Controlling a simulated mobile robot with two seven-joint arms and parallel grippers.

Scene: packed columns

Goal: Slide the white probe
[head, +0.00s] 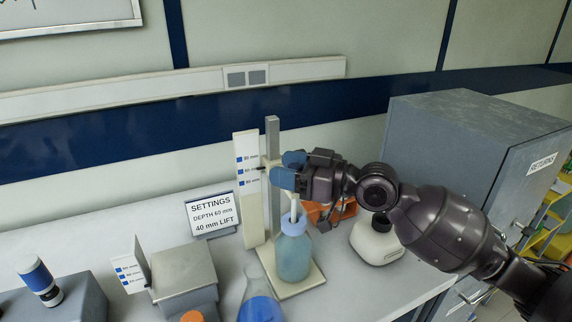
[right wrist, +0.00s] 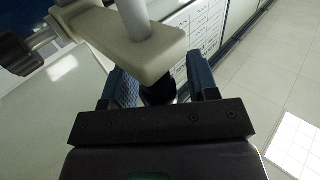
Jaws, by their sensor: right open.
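The white probe (head: 294,206) hangs upright on a stand, its lower end in the neck of a bottle of blue-green liquid (head: 294,255). The stand has a grey metal post (head: 272,140) and a white scale board (head: 248,205) with blue marks. My right gripper (head: 288,172), with blue fingertips, is at the probe's carrier and hides much of it. In the right wrist view, the beige carrier block (right wrist: 155,55) holds a white rod (right wrist: 135,18). A dark knob (right wrist: 158,93) is between the open fingers (right wrist: 160,85); contact cannot be told. My left gripper is out of view.
A sign (head: 212,213) reads "SETTINGS, DEPTH 60 mm, 40 mm LIFT". A blue flask (head: 259,305) and a grey device (head: 183,270) stand in front. A white bottle with a black cap (head: 376,243), an orange item (head: 330,215) and a grey cabinet (head: 450,135) are at right.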

